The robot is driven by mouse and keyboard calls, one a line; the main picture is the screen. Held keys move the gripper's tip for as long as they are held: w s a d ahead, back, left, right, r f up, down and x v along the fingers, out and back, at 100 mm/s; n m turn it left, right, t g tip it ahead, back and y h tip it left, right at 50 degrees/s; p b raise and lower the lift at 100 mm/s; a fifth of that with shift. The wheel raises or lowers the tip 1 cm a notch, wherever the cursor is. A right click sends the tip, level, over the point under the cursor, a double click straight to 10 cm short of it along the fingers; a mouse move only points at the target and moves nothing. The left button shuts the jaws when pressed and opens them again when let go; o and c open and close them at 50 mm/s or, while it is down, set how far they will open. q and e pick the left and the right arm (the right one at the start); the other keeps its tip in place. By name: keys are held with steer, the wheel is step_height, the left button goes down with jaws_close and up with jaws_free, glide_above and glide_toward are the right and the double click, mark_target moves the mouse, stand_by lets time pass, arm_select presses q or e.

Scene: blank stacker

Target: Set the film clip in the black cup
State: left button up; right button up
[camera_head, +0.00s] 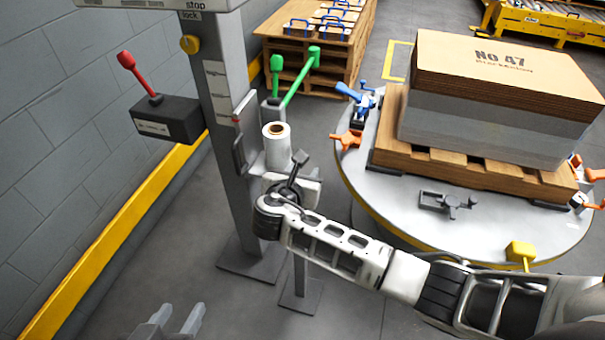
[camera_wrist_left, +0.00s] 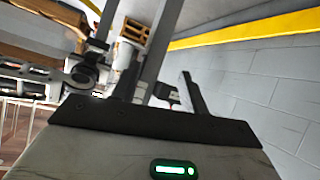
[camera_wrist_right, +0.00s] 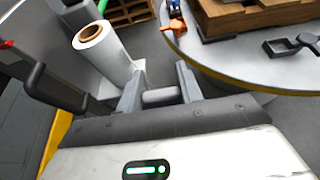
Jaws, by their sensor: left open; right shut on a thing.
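My right gripper (camera_wrist_right: 160,88) is shut on a small grey cylindrical piece (camera_wrist_right: 162,97), seen between its fingers in the right wrist view; I cannot tell for sure that it is the film clip. In the head view this gripper (camera_head: 294,182) is beside the stand, just below the white film roll (camera_head: 277,150), and partly hidden by its own wrist. My left gripper (camera_head: 175,320) is open and empty at the bottom left of the head view; its spread fingers show in the left wrist view (camera_wrist_left: 148,75). I cannot make out the black cup.
A boxed load (camera_head: 505,80) sits on a pallet on the round turntable (camera_head: 400,215). A dark grey bracket (camera_head: 448,202) lies at its near side. The grey mast (camera_head: 225,110) and a black box with red lever (camera_head: 168,120) stand left.

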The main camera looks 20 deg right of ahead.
steer(key=shift+f, duration=0.15)
steer(key=o, duration=1.1)
steer(key=shift+c, duration=0.2)
arm_select(q)
steer(key=shift+r, duration=0.15)
arm_select(e)
steer(key=shift+r, duration=0.2)
arm_select(q)
steer(key=r+p, duration=0.2)
steer(key=a+r+p, duration=0.1)
steer(key=shift+s+r+t, duration=0.25)
steer(key=shift+r+t, duration=0.05)
steer(key=shift+r, duration=0.05)
arm_select(e)
steer(key=v, duration=1.2)
arm_select(q)
steer(key=shift+w+r, duration=0.15)
